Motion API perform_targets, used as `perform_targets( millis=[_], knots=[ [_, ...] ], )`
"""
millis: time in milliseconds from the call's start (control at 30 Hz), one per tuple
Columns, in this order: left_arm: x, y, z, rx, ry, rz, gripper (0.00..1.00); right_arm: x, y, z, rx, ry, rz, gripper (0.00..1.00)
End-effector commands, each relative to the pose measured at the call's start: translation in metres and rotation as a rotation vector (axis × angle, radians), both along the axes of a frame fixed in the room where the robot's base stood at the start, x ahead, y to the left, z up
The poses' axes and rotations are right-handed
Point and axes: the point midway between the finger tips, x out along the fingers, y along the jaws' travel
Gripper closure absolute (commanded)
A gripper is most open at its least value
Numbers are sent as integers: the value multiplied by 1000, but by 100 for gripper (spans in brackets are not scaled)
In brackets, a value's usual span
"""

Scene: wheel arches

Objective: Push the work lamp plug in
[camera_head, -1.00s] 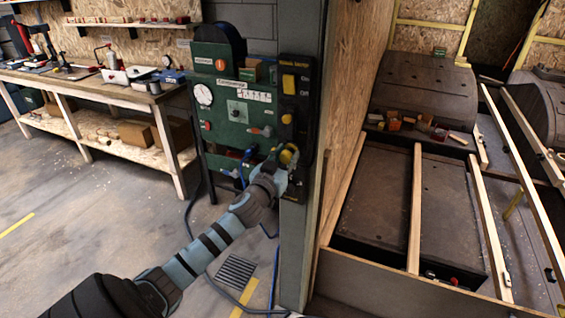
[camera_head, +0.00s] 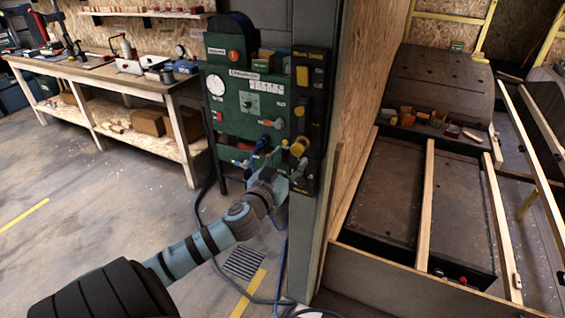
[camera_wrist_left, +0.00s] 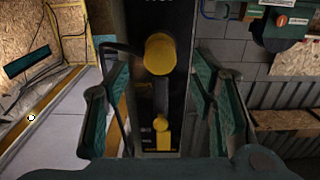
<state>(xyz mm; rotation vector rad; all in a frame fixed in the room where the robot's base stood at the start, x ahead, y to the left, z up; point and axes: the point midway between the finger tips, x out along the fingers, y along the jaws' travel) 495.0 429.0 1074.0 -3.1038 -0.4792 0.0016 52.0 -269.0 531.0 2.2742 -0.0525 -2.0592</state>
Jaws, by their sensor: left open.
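The black panel (camera_head: 315,78) on the grey post carries a yellow round plug (camera_head: 299,146) low on its face. In the left wrist view the yellow plug (camera_wrist_left: 160,54) faces me, with a dark cable running off to the left. How deep it sits in its socket I cannot tell. A yellow switch (camera_head: 302,75) is near the panel's top; a yellow part also shows in the left wrist view (camera_wrist_left: 163,132). My left gripper (camera_head: 279,180) is open and empty, just below the plug and apart from it. My right gripper is not in view.
A green machine panel (camera_head: 240,104) with a gauge and knobs stands left of the post. A blue cable (camera_head: 283,255) hangs to the floor. A workbench (camera_head: 120,80) is at the left. Wooden beams (camera_head: 427,200) and a wheel arch (camera_head: 440,85) are at the right. The floor at left is clear.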

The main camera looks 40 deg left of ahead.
Motion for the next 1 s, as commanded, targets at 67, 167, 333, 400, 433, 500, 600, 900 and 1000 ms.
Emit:
perform_targets(
  millis=[67,167,333,400,433,500,600,900,1000],
  knots=[
    [-20,-7,-1,4,5,-3,49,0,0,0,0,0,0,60],
    [-40,-13,-1,2,4,-2,49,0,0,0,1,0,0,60],
    [-53,-16,0,-1,1,1,49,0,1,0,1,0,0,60],
    [-54,-16,0,-2,-1,1,49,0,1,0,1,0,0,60],
    [-54,-16,0,-2,-1,1,49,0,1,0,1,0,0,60],
    [-53,-16,0,-2,-1,2,49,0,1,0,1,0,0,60],
    [-53,-16,0,-2,-1,2,49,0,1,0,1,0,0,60],
    [-53,-17,0,51,16,-4,49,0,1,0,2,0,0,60],
    [-48,-14,-24,240,135,-38,49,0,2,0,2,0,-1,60]
  ],
)
